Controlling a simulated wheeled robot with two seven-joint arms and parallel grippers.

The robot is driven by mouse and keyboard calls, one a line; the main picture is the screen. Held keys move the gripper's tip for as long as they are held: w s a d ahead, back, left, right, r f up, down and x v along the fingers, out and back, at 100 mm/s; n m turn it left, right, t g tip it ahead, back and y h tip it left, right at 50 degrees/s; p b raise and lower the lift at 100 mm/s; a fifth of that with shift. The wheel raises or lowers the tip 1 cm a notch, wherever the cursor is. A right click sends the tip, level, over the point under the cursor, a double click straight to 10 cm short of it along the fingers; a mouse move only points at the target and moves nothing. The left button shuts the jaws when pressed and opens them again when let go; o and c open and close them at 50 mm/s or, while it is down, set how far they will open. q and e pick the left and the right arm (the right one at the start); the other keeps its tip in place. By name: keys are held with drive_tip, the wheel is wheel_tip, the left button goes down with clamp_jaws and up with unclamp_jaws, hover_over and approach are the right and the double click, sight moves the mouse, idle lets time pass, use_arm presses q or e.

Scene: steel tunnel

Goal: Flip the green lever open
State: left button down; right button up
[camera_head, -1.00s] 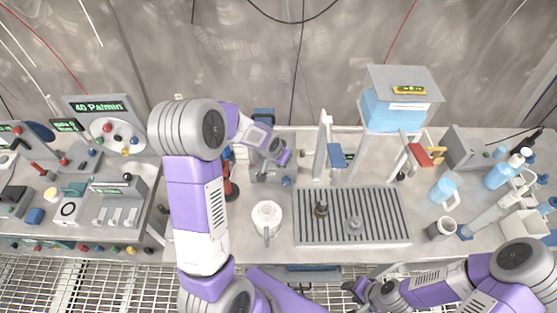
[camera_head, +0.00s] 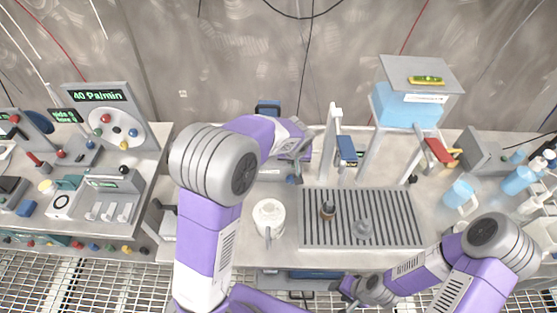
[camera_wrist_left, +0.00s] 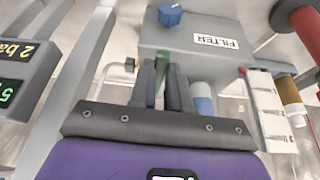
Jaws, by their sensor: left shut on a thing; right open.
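The green lever (camera_wrist_left: 162,68) shows in the left wrist view as a narrow green piece between the dark fingers of my left gripper (camera_wrist_left: 161,85). The fingers are shut on it. It sits just below a grey box labelled FILTER (camera_wrist_left: 215,42) with a blue knob (camera_wrist_left: 170,15). In the head view my left gripper (camera_head: 298,158) is over the back of the bench, and my own arm hides the lever there. My right gripper (camera_head: 345,288) is open and empty, low at the front edge of the bench.
A white mug (camera_head: 268,213) stands in front of my left gripper. A ribbed grey drip tray (camera_head: 312,234) lies right of it. A white post (camera_head: 333,135) with a blue handle (camera_head: 346,150) rises close to the left gripper. A blue tank (camera_head: 406,108) stands behind.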

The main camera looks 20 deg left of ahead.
use_arm(q)
drive_tip(key=shift+w+d+n, duration=0.1)
drive_tip(key=shift+d+n, duration=0.15)
drive_tip(key=shift+n, duration=0.35)
drive_tip(key=c, duration=1.1)
unclamp_jaws()
drive_tip(key=p+v, duration=0.1)
drive_tip(key=v, duration=0.6)
drive_tip(key=shift+d+r, duration=0.15)
drive_tip(key=shift+r, duration=0.1)
